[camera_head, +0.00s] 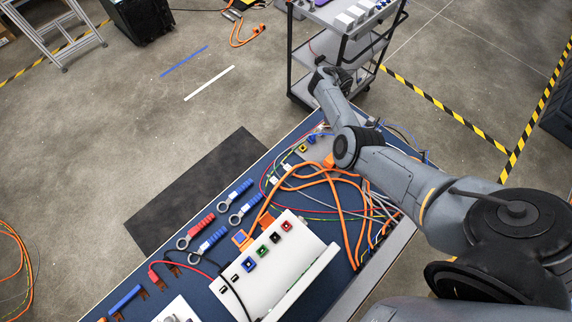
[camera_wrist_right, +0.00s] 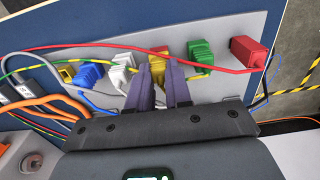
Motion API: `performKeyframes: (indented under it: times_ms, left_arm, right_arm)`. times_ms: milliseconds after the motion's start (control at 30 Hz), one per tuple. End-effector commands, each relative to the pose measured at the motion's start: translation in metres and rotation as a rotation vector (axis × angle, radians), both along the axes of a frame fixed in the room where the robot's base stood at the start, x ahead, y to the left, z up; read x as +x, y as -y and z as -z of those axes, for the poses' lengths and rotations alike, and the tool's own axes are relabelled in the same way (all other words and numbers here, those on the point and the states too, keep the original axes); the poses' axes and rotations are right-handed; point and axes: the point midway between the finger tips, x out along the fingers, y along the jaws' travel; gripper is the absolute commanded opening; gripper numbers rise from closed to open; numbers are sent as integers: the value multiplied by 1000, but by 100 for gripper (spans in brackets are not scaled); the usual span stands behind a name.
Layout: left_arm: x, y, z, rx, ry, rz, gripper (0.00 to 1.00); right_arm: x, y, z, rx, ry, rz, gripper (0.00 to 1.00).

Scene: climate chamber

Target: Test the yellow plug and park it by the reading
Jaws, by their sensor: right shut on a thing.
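In the right wrist view, the purple fingers of my right gripper (camera_wrist_right: 159,88) are shut on a yellow plug (camera_wrist_right: 158,67) in a row on a grey strip (camera_wrist_right: 221,86). A red patch shows just behind it, and a red cable crosses above. I cannot tell whether the plug is lifted off the strip. Another yellow plug (camera_wrist_right: 67,76) sits at the left end of the row. In the head view, my right arm hides its gripper. A white box (camera_head: 285,262) with blue, green, black and red sockets stands on the blue bench. I see no readable display. My left gripper is not in view.
Blue (camera_wrist_right: 90,74), white (camera_wrist_right: 122,72), green (camera_wrist_right: 201,56) and red (camera_wrist_right: 248,53) plugs flank the fingers. Orange cables (camera_head: 345,210) tangle on the bench right of the box. Red- and blue-handled tools (camera_head: 213,238) lie left of it. A trolley (camera_head: 340,45) stands beyond.

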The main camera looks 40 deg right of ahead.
Motion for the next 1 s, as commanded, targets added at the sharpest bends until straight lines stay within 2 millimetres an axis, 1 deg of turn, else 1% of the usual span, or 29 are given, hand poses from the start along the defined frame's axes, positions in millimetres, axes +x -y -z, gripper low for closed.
performKeyframes:
  times_ms: [333, 1000]
  left_arm:
    - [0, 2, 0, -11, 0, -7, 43]
    - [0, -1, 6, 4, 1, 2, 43]
  right_arm:
    - [0, 0, 0, 0, 0, 0, 0]
    - [0, 0, 7, 0, 0, 0, 0]
